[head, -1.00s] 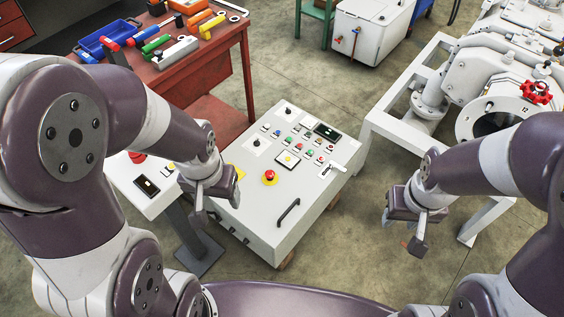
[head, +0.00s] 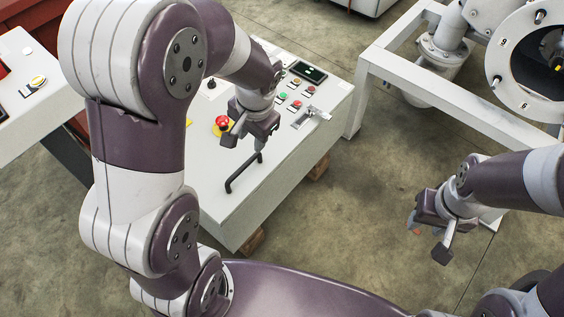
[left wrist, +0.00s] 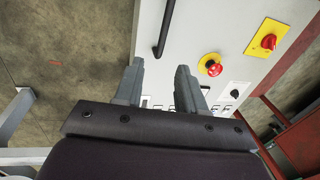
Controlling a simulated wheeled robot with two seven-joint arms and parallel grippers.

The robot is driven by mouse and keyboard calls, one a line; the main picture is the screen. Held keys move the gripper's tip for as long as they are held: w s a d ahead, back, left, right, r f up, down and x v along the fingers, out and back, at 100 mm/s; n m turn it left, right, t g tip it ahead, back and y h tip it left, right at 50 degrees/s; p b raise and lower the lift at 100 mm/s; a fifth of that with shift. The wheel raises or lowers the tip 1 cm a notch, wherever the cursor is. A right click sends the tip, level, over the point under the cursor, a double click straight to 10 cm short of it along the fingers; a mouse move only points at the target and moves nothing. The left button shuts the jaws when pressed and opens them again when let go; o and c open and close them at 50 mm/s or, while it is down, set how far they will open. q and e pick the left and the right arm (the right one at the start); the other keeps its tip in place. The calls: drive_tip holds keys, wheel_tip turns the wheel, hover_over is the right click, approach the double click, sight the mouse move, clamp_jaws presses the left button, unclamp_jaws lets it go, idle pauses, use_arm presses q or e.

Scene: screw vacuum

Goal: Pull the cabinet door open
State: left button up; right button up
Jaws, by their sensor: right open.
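The white cabinet (head: 222,210) has a door face with buttons and a black bar handle (head: 243,173). My left gripper (head: 246,142) is over this face, just beyond the upper end of the handle in the head view. In the left wrist view its two fingers (left wrist: 160,66) are spread with nothing between them, and the handle (left wrist: 163,28) lies ahead of the gap, apart from the fingertips. The door looks closed. My right gripper (head: 431,240) is open and empty, off to the right of the cabinet above the floor.
A red emergency button (head: 222,123) sits near my left gripper; a metal latch (head: 312,115) is at the panel's right edge. A white frame (head: 440,85) with a flanged machine stands at right. A smaller white console (head: 30,90) is at left. Floor between cabinet and right arm is clear.

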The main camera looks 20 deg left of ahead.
sight(246, 163)
use_arm(q)
drive_tip(key=f+b, duration=0.2)
drive_tip(key=f, duration=0.2)
drive_tip(key=a+f+b, duration=0.1)
drive_tip(key=f+b, duration=0.1)
drive_tip(key=f, duration=0.1)
drive_tip(key=a+f+b, duration=0.1)
drive_tip(key=f+b, duration=0.2)
drive_tip(key=f, duration=0.1)
drive_tip(key=shift+w+a+f, duration=0.25)
drive_tip(key=shift+w+f, duration=0.1)
drive_tip(key=shift+w, duration=0.05)
drive_tip(key=shift+c, duration=0.4)
clamp_jaws()
drive_tip(key=shift+r, duration=0.15)
